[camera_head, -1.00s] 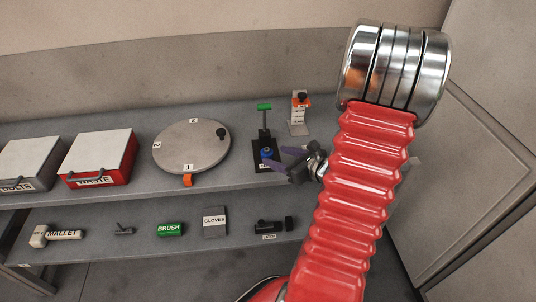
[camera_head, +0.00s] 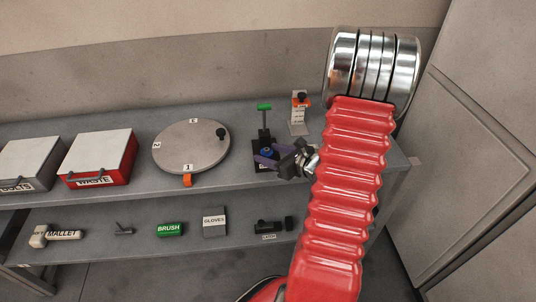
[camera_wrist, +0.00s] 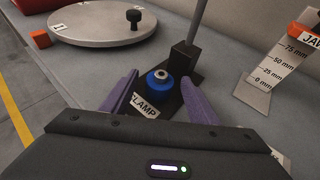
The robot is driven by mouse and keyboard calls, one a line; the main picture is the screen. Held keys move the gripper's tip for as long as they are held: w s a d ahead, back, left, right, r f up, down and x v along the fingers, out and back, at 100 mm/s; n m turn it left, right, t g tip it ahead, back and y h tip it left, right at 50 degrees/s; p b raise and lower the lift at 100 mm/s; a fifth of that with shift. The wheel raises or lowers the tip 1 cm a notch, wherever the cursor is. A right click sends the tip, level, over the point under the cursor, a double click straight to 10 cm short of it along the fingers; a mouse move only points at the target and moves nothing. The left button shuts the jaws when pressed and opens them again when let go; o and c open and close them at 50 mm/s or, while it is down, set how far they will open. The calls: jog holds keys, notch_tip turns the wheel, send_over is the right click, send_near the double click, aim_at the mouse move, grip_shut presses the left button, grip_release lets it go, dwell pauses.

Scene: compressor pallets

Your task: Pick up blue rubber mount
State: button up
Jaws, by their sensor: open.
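The blue rubber mount (camera_wrist: 160,83) is a short blue cylinder with a metal centre, standing upright on the black clamp base (camera_wrist: 202,70) beside its post. In the head view the blue mount (camera_head: 267,152) is small and partly crowded by my gripper. My gripper (camera_head: 264,158) reaches in from the right, close to the mount. In the wrist view my gripper's two purple fingers (camera_wrist: 158,97) are apart, one on each side of the mount and slightly nearer the camera. I cannot tell whether either finger touches it. A label reading CLAMP (camera_wrist: 145,106) lies in front of the mount.
The clamp post with a green handle (camera_head: 264,107) rises behind the mount. A gauge stand (camera_head: 298,115) is to the right. The round turntable (camera_head: 190,146) and the red waste box (camera_head: 99,158) are to the left. The lower shelf holds a brush (camera_head: 169,230) and other tools.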

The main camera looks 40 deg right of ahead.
aim_at(270, 154)
jog(key=shift+c, duration=0.6)
jog(key=c, duration=1)
jog(key=shift+r, duration=5)
